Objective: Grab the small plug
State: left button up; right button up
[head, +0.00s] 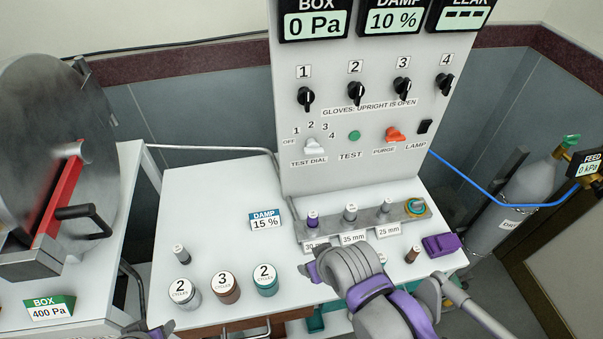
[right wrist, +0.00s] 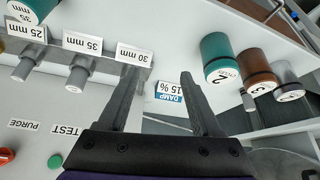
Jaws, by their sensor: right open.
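Several small plugs stand in a metal rack (head: 333,228): a purple-banded plug (head: 312,218) by the 30 mm label, a grey plug (head: 350,212) by 35 mm and another grey plug (head: 386,206) by 25 mm. Which one is the small plug is not clear. My right gripper (right wrist: 157,73) is open and empty; in its wrist view one finger covers the rack's 30 mm end. The 35 mm plug (right wrist: 78,75) and 25 mm plug (right wrist: 22,70) are left of the fingers there.
A control panel (head: 350,140) rises behind the rack. A purple block (head: 444,245) lies at right.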

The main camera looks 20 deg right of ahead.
aim_at(387, 204)
jog(key=z, duration=1.75)
jog(key=l+u, duration=0.4)
jog(key=i+l+u, duration=0.1)
jog(key=l+u, duration=0.55)
jog(key=u, duration=0.15)
